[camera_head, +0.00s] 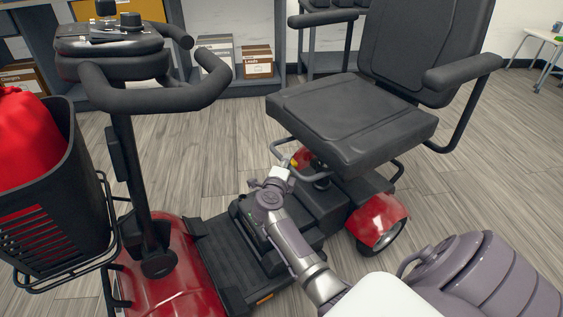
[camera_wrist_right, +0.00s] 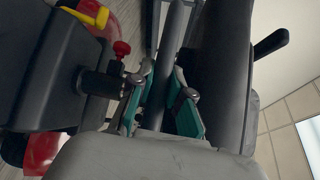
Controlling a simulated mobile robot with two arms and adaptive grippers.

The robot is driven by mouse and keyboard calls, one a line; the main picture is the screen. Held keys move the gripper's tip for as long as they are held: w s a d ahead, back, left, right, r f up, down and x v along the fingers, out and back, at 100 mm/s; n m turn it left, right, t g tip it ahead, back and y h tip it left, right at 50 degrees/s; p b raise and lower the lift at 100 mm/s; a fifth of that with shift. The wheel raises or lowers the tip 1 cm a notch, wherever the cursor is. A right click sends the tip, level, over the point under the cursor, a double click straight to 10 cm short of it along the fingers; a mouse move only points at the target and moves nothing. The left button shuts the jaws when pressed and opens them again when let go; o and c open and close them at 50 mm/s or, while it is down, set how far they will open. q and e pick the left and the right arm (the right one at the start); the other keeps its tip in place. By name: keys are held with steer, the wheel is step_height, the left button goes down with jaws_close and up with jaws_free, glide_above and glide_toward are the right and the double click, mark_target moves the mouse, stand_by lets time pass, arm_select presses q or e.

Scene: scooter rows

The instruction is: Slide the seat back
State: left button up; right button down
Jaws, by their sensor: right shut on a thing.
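The black padded scooter seat (camera_head: 345,118) is at the upper middle of the head view, above the red and black scooter base. A thin grey bar (camera_head: 279,149) loops out under the seat's front edge. My right gripper (camera_head: 284,170) is at this bar, below the seat, and is shut on it. In the right wrist view the bar (camera_wrist_right: 172,60) runs between the gripper's teal finger pads. The seat's dark underside (camera_wrist_right: 222,60) appears close beside it there. The fingertips are small and partly hidden in the head view. My left gripper is not in view.
The handlebar (camera_head: 160,90) and steering column stand at the left, with a black basket (camera_head: 50,215) holding something red. A red rear fender (camera_head: 377,222) is right of my right arm. Shelves with boxes (camera_head: 257,62) line the back. Open wood floor lies at the right.

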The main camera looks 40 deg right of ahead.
steer(key=shift+s+d+r, duration=0.1)
steer(key=shift+d, duration=0.1)
steer(key=c, duration=1.1)
jaws_free()
steer(key=shift+a, duration=0.1)
steer(key=shift+s+a, duration=0.15)
steer(key=shift+a, duration=0.1)
steer(key=v, duration=1.1)
steer(key=shift+s, duration=0.1)
